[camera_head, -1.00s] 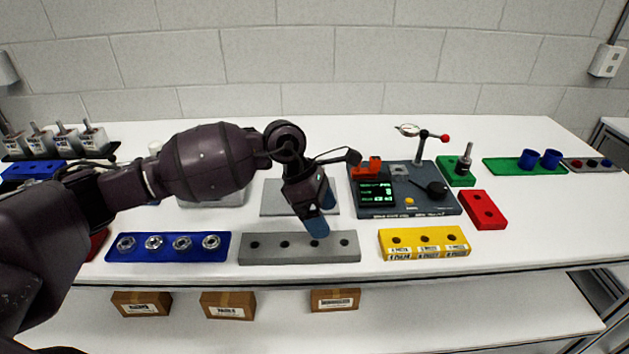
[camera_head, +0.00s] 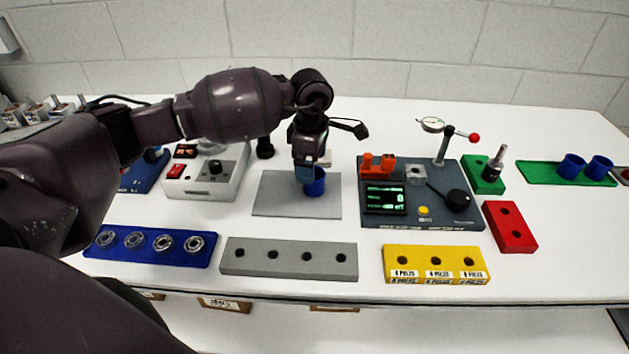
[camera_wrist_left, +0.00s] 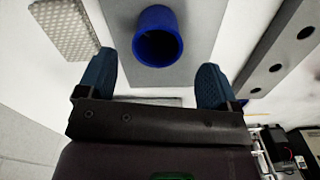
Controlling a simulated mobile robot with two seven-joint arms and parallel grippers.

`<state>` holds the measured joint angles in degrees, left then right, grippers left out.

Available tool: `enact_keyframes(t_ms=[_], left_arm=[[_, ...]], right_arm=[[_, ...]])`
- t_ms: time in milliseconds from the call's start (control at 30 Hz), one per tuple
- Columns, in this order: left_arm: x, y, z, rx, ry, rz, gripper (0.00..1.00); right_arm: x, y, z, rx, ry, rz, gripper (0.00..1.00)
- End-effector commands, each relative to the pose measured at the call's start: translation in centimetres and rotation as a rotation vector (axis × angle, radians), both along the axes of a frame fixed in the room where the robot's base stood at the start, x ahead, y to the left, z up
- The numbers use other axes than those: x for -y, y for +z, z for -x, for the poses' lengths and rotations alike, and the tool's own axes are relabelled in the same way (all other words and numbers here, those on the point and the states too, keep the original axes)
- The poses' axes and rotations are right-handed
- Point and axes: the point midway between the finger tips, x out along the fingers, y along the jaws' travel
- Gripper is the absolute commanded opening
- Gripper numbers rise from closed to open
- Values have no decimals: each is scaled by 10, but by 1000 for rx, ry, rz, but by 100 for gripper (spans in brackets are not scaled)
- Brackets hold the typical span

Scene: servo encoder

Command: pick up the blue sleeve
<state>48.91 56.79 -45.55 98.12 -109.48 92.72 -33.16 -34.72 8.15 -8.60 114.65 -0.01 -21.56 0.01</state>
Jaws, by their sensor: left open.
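A blue sleeve (camera_head: 316,186) stands upright on a flat grey plate (camera_head: 270,195) in the middle of the table. Its open round mouth shows in the left wrist view (camera_wrist_left: 158,36). My left gripper (camera_head: 306,172) hangs just over and beside the sleeve in the head view and hides part of it. In the left wrist view the gripper's two blue fingertips (camera_wrist_left: 156,72) are wide apart, with the sleeve lying beyond them and between their lines. Nothing is between the fingers. Two more blue sleeves (camera_head: 571,166) (camera_head: 598,168) stand on a green tray (camera_head: 538,172) at the right.
A dark test fixture (camera_head: 425,213) with a dial gauge (camera_head: 432,125) stands right of the plate. A grey holed block (camera_head: 290,259), a yellow block (camera_head: 434,263) and a blue bearing tray (camera_head: 150,247) line the front. A grey control box (camera_head: 208,172) stands left of the plate.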

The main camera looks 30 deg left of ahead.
Motion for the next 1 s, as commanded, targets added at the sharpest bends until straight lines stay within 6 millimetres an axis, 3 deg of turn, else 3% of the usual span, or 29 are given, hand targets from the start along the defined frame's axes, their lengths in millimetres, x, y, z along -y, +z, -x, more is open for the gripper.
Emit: enact_keyframes(t_ms=[267, 567, 833, 1000], left_arm=[[2, -19, -1, -1, 1, 2, 86], [5, -57, -4, -1, 2, 1, 86], [5, -60, -4, 1, 0, 1, 86], [5, -60, -4, 1, 0, 1, 60]], right_arm=[[-1, 5, -8, 16, 4, 0, 50], [-2, 5, -11, 22, 7, -1, 50], [-1, 4, -8, 17, 5, -1, 50], [-1, 4, -7, 15, 5, 1, 50]])
